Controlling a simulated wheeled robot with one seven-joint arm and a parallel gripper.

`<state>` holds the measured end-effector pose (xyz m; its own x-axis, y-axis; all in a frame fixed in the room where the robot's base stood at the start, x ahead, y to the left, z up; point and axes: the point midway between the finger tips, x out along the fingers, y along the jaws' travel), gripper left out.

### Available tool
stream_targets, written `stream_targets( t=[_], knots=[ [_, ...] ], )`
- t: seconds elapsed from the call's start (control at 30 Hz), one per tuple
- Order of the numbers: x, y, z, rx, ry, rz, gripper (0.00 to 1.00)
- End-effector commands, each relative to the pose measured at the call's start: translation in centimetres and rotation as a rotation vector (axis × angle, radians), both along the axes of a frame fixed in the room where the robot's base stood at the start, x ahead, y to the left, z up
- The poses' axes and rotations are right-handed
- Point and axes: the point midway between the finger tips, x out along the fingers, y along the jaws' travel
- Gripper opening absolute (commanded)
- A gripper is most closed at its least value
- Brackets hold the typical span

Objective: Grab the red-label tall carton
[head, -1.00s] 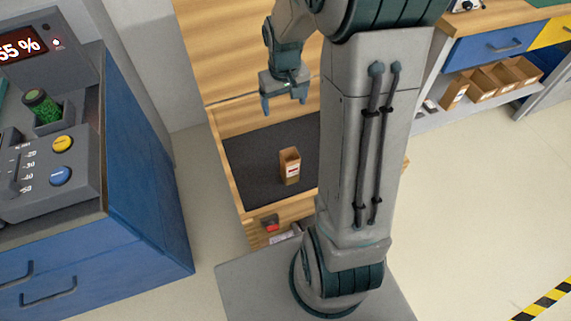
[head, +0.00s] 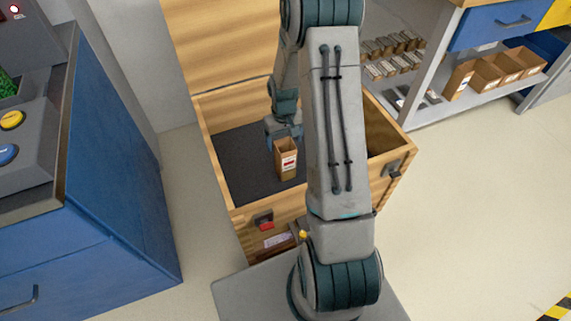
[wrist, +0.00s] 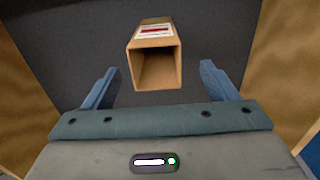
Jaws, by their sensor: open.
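The red-label tall carton (head: 286,161) is a brown, open-topped box with a white and red label. It stands on the dark floor inside the wooden cart. In the wrist view the carton (wrist: 153,52) is ahead of my gripper (wrist: 161,84), centred between the two blue fingers, with its open end facing me. The fingers are spread wide and touch nothing that I can see. In the head view my gripper (head: 284,133) is down in the cart just behind the carton, which partly hides the fingers.
The cart's wooden walls (head: 240,222) surround the carton, and its raised lid (head: 222,45) stands at the back. A blue cabinet (head: 110,215) is at the left. A shelf with several cartons (head: 484,75) is at the right. The dark floor around the carton is bare.

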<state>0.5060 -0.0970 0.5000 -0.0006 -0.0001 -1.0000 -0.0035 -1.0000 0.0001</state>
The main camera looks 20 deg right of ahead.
Motion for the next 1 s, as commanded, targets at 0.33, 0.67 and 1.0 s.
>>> stream_targets(
  t=[0.33,0.67,1.0],
  knots=[
    [0.1,-0.3,-2.9,0.001,0.001,-0.001,0.8],
    [0.3,-0.5,-6.4,0.0,0.0,0.0,0.8],
    [0.3,-0.5,-6.3,0.0,0.0,0.0,0.3]
  ],
)
